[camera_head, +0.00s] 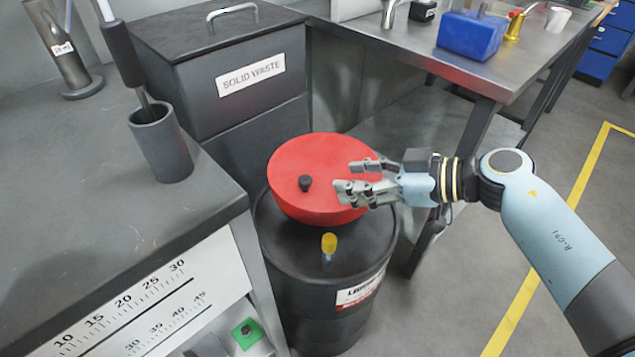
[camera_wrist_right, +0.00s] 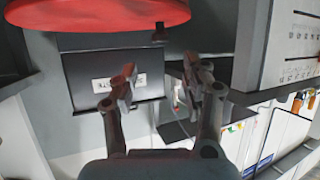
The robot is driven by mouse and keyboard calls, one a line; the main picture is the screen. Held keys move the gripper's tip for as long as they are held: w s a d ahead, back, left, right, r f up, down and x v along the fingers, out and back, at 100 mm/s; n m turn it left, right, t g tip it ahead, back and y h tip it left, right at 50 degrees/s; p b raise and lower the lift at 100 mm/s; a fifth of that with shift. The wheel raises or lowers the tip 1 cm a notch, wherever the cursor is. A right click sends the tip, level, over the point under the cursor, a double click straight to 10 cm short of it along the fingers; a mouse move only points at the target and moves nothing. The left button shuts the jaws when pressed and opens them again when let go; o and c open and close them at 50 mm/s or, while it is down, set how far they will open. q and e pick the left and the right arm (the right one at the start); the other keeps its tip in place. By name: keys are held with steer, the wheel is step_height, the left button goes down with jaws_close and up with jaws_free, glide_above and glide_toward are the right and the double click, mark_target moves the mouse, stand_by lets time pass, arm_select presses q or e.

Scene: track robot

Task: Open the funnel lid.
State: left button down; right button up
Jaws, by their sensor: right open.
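The round red funnel lid (camera_head: 300,165) with a small black knob (camera_head: 305,183) lies roughly level on top of the black drum (camera_head: 300,280); it looks closed. My right gripper (camera_head: 352,178) is open and empty at the lid's right side, its fingers pointing left toward the knob with a gap between. In the right wrist view, which looks upside down, the red lid (camera_wrist_right: 95,12) fills the upper left and the knob (camera_wrist_right: 159,32) shows beyond and above my two spread fingers (camera_wrist_right: 160,88). My left gripper is not in view.
A yellow cap (camera_head: 329,243) sits on the drum top in front of the lid. The dark solid waste bin (camera_head: 225,85) stands behind. A grey bench with a cup (camera_head: 160,145) is at left, a metal table (camera_head: 450,55) at the back right. Floor at right is open.

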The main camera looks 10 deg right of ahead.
mark_target(307, 180)
steer(key=b+x, duration=0.2)
steer(key=x, duration=0.7)
steer(key=shift+w+a, duration=0.1)
steer(key=shift+a, duration=0.05)
jaws_close()
